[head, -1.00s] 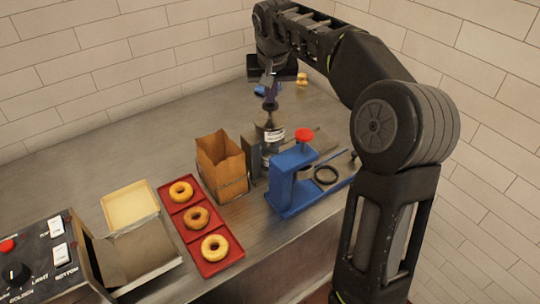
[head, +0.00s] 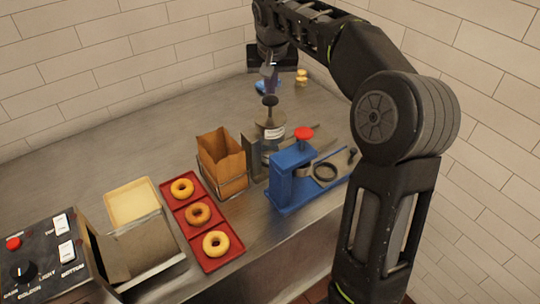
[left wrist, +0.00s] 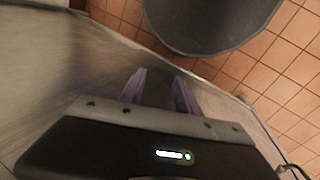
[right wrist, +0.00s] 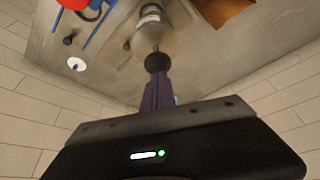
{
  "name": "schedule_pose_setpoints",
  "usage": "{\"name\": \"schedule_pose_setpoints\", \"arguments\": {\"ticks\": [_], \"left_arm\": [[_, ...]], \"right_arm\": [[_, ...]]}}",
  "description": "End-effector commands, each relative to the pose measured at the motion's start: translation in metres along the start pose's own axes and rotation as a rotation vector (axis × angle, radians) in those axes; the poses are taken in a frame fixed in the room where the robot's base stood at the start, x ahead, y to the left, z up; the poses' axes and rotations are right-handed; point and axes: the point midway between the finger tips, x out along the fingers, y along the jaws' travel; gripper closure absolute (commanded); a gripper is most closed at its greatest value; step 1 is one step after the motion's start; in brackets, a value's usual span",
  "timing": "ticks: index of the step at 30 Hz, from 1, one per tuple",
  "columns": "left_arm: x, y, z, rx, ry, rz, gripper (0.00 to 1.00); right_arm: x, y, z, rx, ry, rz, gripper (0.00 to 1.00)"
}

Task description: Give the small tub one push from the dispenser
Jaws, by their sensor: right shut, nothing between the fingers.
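The dispenser (head: 271,128) is a jar with a pale label and a black pump knob on top, standing at the middle of the counter. It also shows in the right wrist view (right wrist: 155,35). My right gripper (head: 270,90) is shut and empty, pointing down over the knob; I cannot tell whether the tips touch it. Its closed fingers also show in the right wrist view (right wrist: 157,82), lined up with the knob. My left gripper (left wrist: 160,85) is open and empty, away from these things. I cannot make out the small tub for certain; it may be hidden by the dispenser.
A blue press (head: 292,182) with a red knob stands right of the dispenser. A brown paper bag (head: 222,160) stands at its left. A red tray (head: 199,231) holds three doughnuts. A toaster-like box with switches (head: 45,255) is front left. The back-left counter is clear.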

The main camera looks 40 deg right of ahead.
Motion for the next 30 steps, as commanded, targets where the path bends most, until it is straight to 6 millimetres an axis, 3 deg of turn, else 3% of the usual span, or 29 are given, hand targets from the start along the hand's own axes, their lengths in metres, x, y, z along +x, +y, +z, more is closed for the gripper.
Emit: {"name": "schedule_pose_setpoints", "arguments": {"ticks": [8, 18, 30], "left_arm": [[-0.021, 0.007, 0.001, 0.0, 0.0, 0.0, 0.61], [-0.017, 0.006, 0.001, 0.0, 0.0, 0.0, 0.61], [-0.017, 0.006, 0.001, 0.0, 0.0, 0.0, 0.61]], "right_arm": [[-0.023, 0.0, -0.01, 0.0, 0.001, 0.0, 1.0], [-0.05, 0.0, -0.022, 0.001, 0.002, -0.001, 1.0], [-0.055, 0.0, -0.023, 0.0, 0.0, 0.0, 1.0]]}}
